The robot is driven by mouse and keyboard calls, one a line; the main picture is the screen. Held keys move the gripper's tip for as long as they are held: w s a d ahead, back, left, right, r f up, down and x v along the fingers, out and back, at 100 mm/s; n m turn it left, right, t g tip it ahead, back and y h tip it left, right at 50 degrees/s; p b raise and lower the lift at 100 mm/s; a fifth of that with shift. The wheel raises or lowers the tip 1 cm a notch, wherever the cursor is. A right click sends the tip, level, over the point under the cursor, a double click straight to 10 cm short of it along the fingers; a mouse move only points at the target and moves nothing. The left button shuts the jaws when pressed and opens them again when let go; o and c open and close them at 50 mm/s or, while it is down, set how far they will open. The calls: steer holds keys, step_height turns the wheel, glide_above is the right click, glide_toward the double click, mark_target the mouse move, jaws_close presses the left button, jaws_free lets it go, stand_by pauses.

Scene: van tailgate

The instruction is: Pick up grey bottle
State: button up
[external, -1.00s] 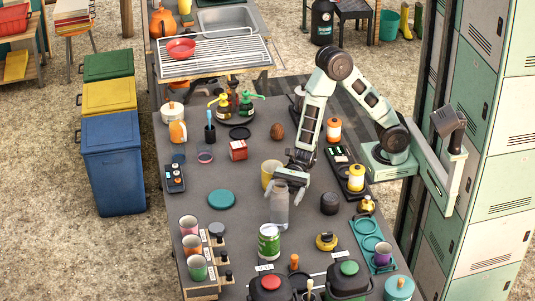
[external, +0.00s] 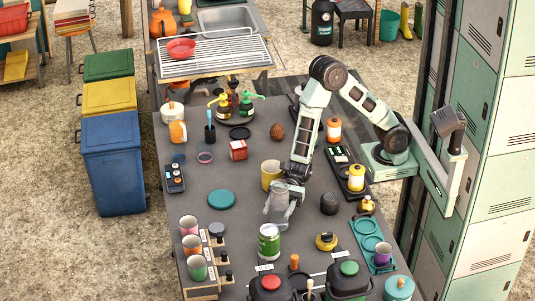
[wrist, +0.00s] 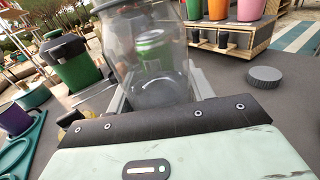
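The grey bottle (external: 277,208) is see-through and leans in the external view, its lower end toward the lower left. My gripper (external: 286,192) is at its upper part. In the wrist view the grey bottle (wrist: 150,70) stands between the two fingers of my gripper (wrist: 158,92), with a finger against each side. The gripper is shut on it. Whether the bottle's base touches the table is hard to tell.
A green can (external: 269,240) stands just below the bottle and shows through it in the wrist view. A yellow mug (external: 270,174) is close behind the gripper. The table is clear to the left, around a teal disc (external: 221,199).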

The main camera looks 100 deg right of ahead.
steer(key=c, duration=0.3)
steer(key=shift+r, duration=0.1)
